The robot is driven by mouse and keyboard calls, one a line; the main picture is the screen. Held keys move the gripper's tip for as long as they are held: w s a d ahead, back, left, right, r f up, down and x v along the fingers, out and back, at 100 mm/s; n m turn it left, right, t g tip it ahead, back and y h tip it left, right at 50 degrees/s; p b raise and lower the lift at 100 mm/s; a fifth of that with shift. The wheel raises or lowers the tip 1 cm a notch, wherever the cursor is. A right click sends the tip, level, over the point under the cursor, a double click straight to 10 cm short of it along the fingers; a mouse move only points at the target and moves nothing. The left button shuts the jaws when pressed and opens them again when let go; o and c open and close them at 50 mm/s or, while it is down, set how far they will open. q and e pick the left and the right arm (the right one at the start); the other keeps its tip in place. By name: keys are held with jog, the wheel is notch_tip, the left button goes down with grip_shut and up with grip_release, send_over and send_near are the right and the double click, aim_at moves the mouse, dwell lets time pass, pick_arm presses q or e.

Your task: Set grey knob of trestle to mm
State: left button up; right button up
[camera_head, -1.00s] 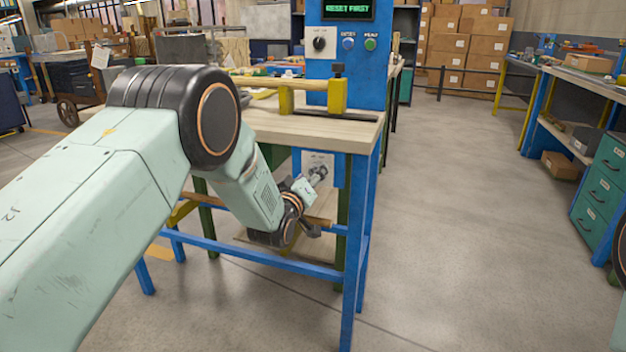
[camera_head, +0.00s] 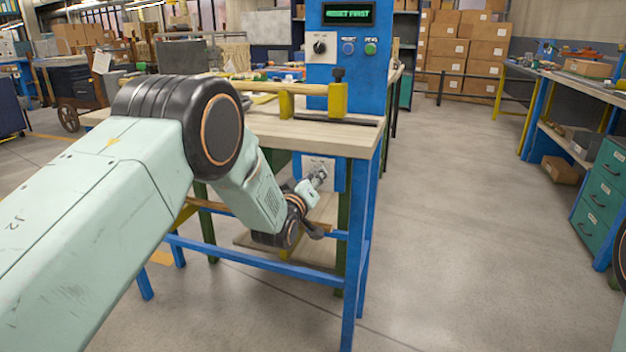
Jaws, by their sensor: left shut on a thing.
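The trestle is a blue-legged bench with a pale wooden top (camera_head: 330,136). A white plate (camera_head: 328,163) on a blue panel sits below the top. My left gripper (camera_head: 319,174) reaches in under the bench edge to this plate and is shut at its front. The grey knob cannot be made out apart from the jaws; the gripper covers that spot, so its setting and the plate's markings are not readable. My right gripper is not in view.
A blue post above the bench carries a display (camera_head: 347,13) with green text reading "RESET FIRST", a black knob (camera_head: 320,46), a blue button (camera_head: 348,46) and a green button (camera_head: 371,47). Yellow-blocked clamps (camera_head: 338,98) stand on the top. The floor to the right is clear.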

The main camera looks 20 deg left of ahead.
pick_arm(q)
jog(key=shift+c, duration=1)
jog(key=shift+m, duration=0.3)
jog(key=m+p, duration=0.3)
jog(key=m, duration=0.5)
jog(key=shift+d, duration=0.1)
jog(key=shift+m, duration=0.3)
jog(key=o, duration=1.2)
jog(key=shift+c, duration=0.2)
